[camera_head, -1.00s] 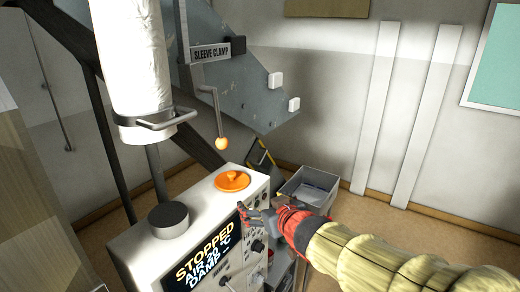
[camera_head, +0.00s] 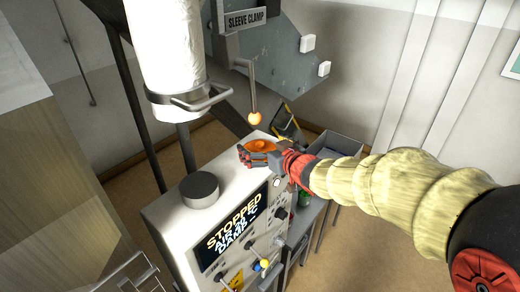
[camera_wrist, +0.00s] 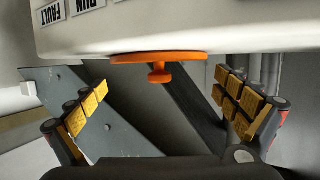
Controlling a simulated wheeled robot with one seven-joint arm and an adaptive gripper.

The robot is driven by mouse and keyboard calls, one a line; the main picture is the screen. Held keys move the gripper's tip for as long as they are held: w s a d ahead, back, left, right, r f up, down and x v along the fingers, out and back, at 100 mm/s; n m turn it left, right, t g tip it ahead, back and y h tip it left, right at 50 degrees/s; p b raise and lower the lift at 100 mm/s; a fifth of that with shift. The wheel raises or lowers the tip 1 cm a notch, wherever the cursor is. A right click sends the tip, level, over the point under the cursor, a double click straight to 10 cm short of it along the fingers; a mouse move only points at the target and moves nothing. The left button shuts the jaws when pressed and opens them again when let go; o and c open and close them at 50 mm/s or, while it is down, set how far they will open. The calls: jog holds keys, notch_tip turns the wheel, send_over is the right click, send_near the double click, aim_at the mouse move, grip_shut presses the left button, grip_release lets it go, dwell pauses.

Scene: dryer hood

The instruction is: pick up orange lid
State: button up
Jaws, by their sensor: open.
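The orange lid (camera_head: 262,145) lies on the white top of the control cabinet, toward its far right corner. My gripper (camera_head: 252,157) is at the lid from the right and hides part of it. In the wrist view the lid (camera_wrist: 160,57) appears upside down as a flat disc with a small round knob. The open fingers of my gripper (camera_wrist: 162,84) stand on either side of the knob, apart from it, with nothing held between them.
A grey bin (camera_head: 338,145) stands behind my arm. The display (camera_head: 232,228) reads STOPPED.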

jog(key=shift+w+a+f, duration=0.25)
jog(key=shift+w+a, duration=0.05)
jog(key=shift+w, duration=0.25)
jog(key=shift+s, duration=0.1)
jog(key=c, duration=1.5)
jog(key=shift+c, duration=0.3)
